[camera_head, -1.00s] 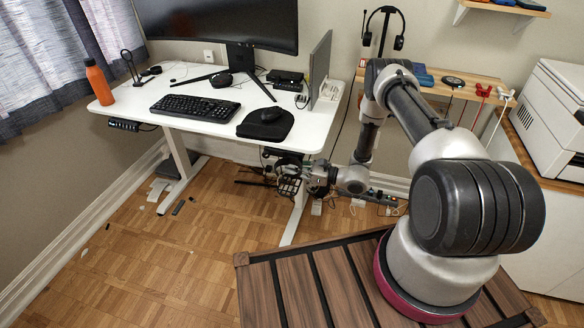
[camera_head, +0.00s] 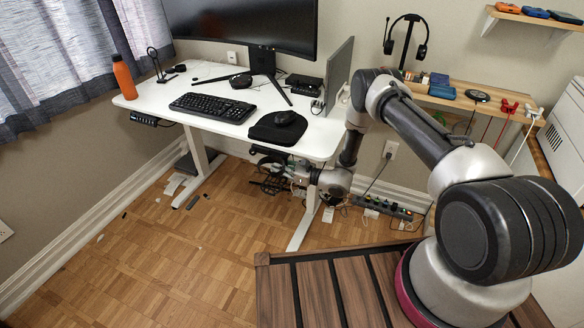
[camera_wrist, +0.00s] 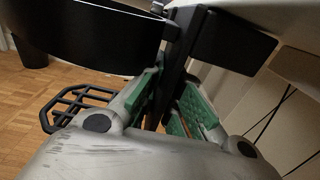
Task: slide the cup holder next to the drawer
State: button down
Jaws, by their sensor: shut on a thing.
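The cup holder (camera_wrist: 80,30) is a large black ring at the upper left of the wrist view. In the head view, a dark part under the desk's front edge (camera_head: 268,151) appears to be it. My gripper (camera_wrist: 170,105) has its green pads on either side of a black upright bar (camera_wrist: 178,65) that appears to belong to the holder. My gripper also shows below the desk in the head view (camera_head: 298,178), small and partly blended with dark parts. A black block (camera_wrist: 235,42) is right of the bar. I cannot tell which part is the drawer.
A black wire grid (camera_wrist: 75,108) hangs below the ring. The white desk (camera_head: 225,125) holds a keyboard, mouse pad and monitor. A desk leg (camera_head: 305,225) stands close to my gripper. A power strip (camera_head: 385,208) lies by the wall. The left floor is mostly clear.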

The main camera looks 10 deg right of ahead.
jog(key=shift+w, duration=0.1)
jog(key=c, duration=1.6)
grip_release()
jog(key=shift+c, duration=0.2)
jog(key=v, duration=1.2)
jog(key=shift+c, duration=0.4)
